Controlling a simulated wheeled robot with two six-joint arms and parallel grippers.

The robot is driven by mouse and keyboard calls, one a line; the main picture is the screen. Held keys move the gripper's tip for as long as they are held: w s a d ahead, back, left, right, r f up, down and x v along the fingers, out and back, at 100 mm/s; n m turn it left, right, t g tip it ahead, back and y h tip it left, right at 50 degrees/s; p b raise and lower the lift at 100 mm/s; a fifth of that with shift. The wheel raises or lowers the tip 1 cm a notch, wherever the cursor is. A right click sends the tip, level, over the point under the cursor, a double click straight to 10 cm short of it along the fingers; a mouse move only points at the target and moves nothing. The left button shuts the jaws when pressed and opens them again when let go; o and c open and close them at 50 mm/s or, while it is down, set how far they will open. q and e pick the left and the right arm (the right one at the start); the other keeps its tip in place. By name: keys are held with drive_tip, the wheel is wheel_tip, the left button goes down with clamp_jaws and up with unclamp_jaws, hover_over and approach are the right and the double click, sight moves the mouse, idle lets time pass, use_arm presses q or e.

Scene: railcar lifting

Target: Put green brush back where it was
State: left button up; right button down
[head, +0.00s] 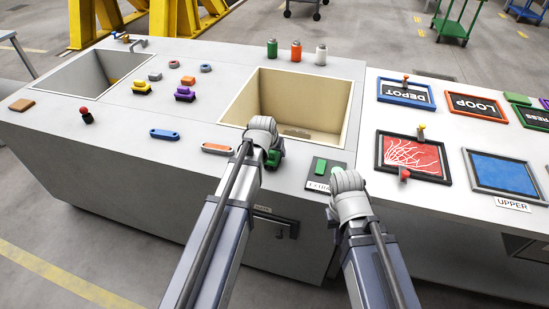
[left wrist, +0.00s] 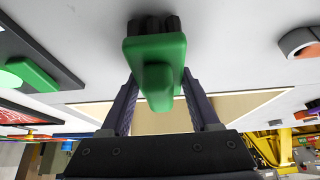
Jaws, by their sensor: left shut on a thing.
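The green brush (left wrist: 155,48) is gripped between the fingers of my left gripper (left wrist: 158,95) in the left wrist view, its dark bristles pointing away from the gripper. I cannot tell whether the brush touches the countertop. My right gripper (head: 350,186) is beside the dark EXTRA plate (head: 314,184); its fingertips are hidden behind the wrist.
A green piece (head: 320,167) lies on the EXTRA plate. The cream-lined bin (head: 345,100) is open behind my left gripper. An orange-and-grey piece (head: 216,148) and a blue piece (head: 165,133) lie to the left.

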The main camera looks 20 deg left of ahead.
use_arm(q)
drive_tip(key=shift+f, duration=0.25)
use_arm(e)
drive_tip(key=shift+f, duration=0.25)
use_arm(q)
drive_tip(key=shift+f, duration=0.2)
drive_tip(key=o, duration=1.3)
use_arm(e)
drive_tip(key=shift+f, duration=0.15)
use_arm(q)
drive_tip(key=shift+r, duration=0.2)
